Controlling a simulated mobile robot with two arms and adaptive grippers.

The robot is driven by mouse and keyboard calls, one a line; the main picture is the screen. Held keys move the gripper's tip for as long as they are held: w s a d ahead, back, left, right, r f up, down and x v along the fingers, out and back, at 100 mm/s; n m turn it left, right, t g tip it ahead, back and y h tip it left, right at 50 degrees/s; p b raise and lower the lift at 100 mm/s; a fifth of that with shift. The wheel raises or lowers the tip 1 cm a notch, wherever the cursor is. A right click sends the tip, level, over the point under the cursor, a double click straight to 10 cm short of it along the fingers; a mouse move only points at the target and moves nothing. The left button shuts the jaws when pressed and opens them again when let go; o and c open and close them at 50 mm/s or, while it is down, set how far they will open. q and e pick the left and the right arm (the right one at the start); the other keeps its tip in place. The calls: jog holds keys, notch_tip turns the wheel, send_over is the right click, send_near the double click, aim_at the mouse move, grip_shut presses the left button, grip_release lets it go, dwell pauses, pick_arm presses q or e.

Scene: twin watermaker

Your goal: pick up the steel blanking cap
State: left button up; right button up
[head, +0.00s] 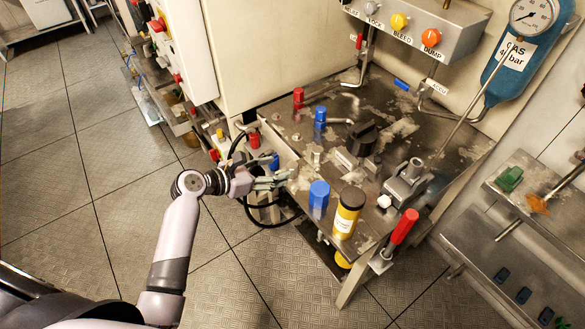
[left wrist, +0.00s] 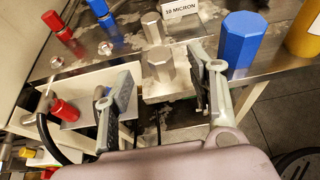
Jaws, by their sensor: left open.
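A steel six-sided cap (left wrist: 160,65) stands upright on a pale ledge in the left wrist view, just beyond and between my left fingertips. A second, similar steel cap (left wrist: 152,27) stands behind it, beside the 10 MICRON label; it also shows in the head view (head: 317,154). My left gripper (head: 277,181) is open, at the left edge of the steel bench. In the left wrist view the open fingers (left wrist: 160,92) have nothing between their pads. In the head view the fingers partly hide the nearer cap's area. My right gripper is not in view.
A tall blue hex cap (left wrist: 238,45) stands close to the right finger, with a yellow cylinder (head: 347,212) beyond it. Red (head: 299,98) and blue (head: 320,115) caps stand farther back. A red-handled lever (head: 404,228) rises at the bench's front. A black hose (head: 238,150) hangs near my gripper.

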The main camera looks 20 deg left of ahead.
aim_at(288, 167)
pick_arm(q)
jog(key=shift+x, duration=3.55)
jog(key=shift+a+f, duration=0.15)
jog(key=shift+c, duration=0.3)
grip_shut()
